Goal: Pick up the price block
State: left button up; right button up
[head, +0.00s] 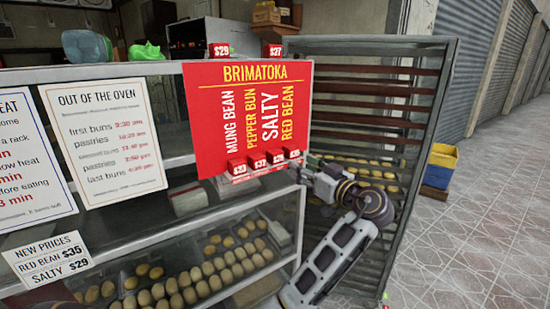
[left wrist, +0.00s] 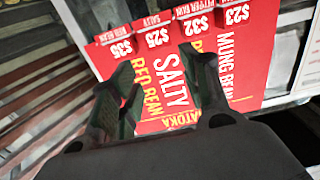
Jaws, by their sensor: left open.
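A red sign (head: 205,100) headed BRIMATOKA hangs on the bakery case. A row of red price blocks runs along its lower edge: $23 (head: 237,168), $32 (head: 258,162), $25 (head: 275,156) and $35 (head: 292,152). Two more price blocks, $29 (head: 219,50) and $27 (head: 272,50), stand on top of the case. My left gripper (head: 306,171) is beside the row's right end, close to the $35 block. In the left wrist view, its fingers (left wrist: 163,68) are spread in front of the sign, with the $25 block (left wrist: 158,38) ahead between them. My right gripper is not visible.
A tall tray rack (head: 420,150) holding buns stands right of the case, close to my left arm. Shelves of buns (head: 215,270) lie inside the case. A yellow and blue crate (head: 441,165) stands on the paved floor (head: 470,240), which is clear at right.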

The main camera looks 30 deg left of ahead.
aim_at(279, 153)
pick_arm(q)
jog(key=shift+a, duration=0.1)
jog(key=p+x, duration=0.2)
jog(key=x, duration=0.6)
jog(key=shift+w+a, duration=0.15)
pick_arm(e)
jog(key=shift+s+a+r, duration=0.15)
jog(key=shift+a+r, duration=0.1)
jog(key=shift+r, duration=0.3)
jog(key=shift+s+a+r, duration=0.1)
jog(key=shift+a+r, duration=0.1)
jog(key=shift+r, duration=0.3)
pick_arm(q)
jog(key=shift+p+x, duration=0.85)
jog(key=shift+x, duration=1.5)
jog(key=shift+w+a+p, duration=0.1)
jog(key=shift+a+p, duration=0.2)
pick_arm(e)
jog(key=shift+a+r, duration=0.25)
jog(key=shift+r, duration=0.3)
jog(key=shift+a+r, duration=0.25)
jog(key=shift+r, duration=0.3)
